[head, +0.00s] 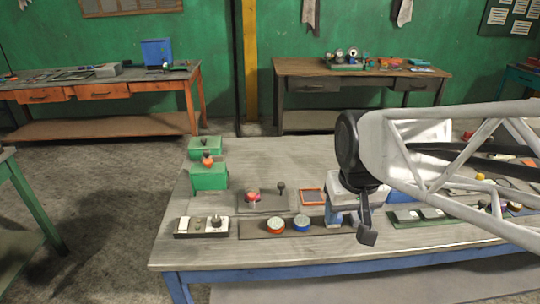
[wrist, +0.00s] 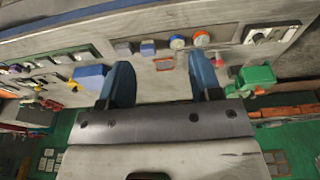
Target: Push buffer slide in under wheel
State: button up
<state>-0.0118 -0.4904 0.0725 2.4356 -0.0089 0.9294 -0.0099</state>
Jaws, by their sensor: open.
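I cannot pick out a buffer slide or a wheel for certain. On the near bench, a round part with an orange rim (head: 275,225) and one with a blue rim (head: 301,223) sit side by side near the front edge. Both also show in the wrist view, the orange one (wrist: 201,38) right of the blue one (wrist: 177,42). A small blue block (wrist: 148,48) is beside them in the wrist view. My gripper (wrist: 165,82) is open and empty above the bench, its fingers apart over bare wood and a small orange-framed tray (wrist: 165,64). My arm hides part of the bench in the head view.
A green box (head: 209,177) stands at the bench's left, with a red button (head: 253,197) and a lever (head: 281,188) nearer the middle. A switch panel (head: 202,227) lies at the front left. A larger blue box (wrist: 90,77) is close to my gripper.

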jog(key=w+a, duration=0.2)
jog(key=w, duration=0.9)
jog(key=n+g, duration=0.2)
jog(key=n, duration=0.1)
send_over(281, 184)
jog(key=f, duration=1.4)
jog(key=shift+s+d, duration=0.2)
jog(key=shift+w+a+f, duration=0.1)
jog(key=shift+w+f, duration=0.2)
jog(key=shift+f, duration=0.1)
jog(key=shift+f, duration=3.8)
grip_shut()
